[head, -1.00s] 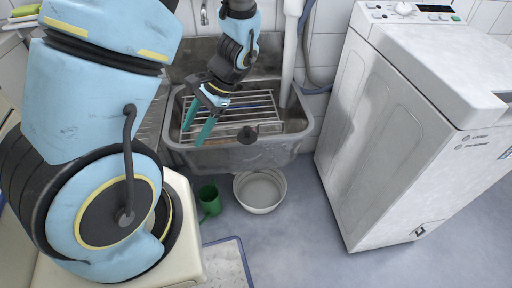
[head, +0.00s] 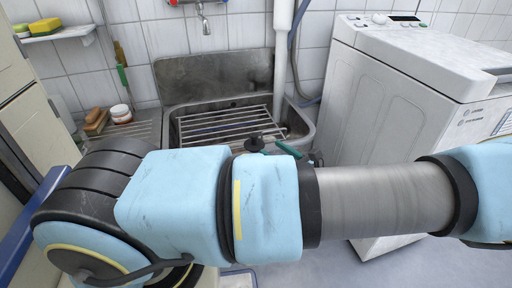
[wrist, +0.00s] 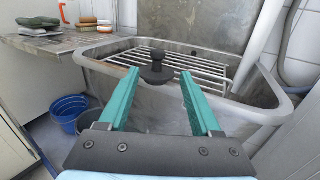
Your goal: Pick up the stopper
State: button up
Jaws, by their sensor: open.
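The stopper (wrist: 157,68) is a dark, round-based piece with a knob on top. It stands upright at the front edge of the wire rack (wrist: 199,66) over the grey sink (wrist: 255,107). In the head view the stopper (head: 254,143) shows just above my arm. My gripper (wrist: 158,75) is open, its teal fingers on either side of the stopper in the wrist view. The stopper appears between or just beyond the fingertips; I cannot tell the exact depth. In the head view only a little teal finger (head: 288,149) shows; my arm hides the rest.
A white washing machine (head: 415,85) stands right of the sink, with a white pipe (head: 283,45) behind. A tap (head: 202,18) hangs above. A blue bucket (wrist: 66,108) stands below the sink's left.

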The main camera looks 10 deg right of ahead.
aim_at(256, 139)
jog(key=x, duration=0.9)
jog(key=shift+s+a, duration=0.15)
jog(key=shift+a, duration=0.05)
grip_shut()
dwell(0.3)
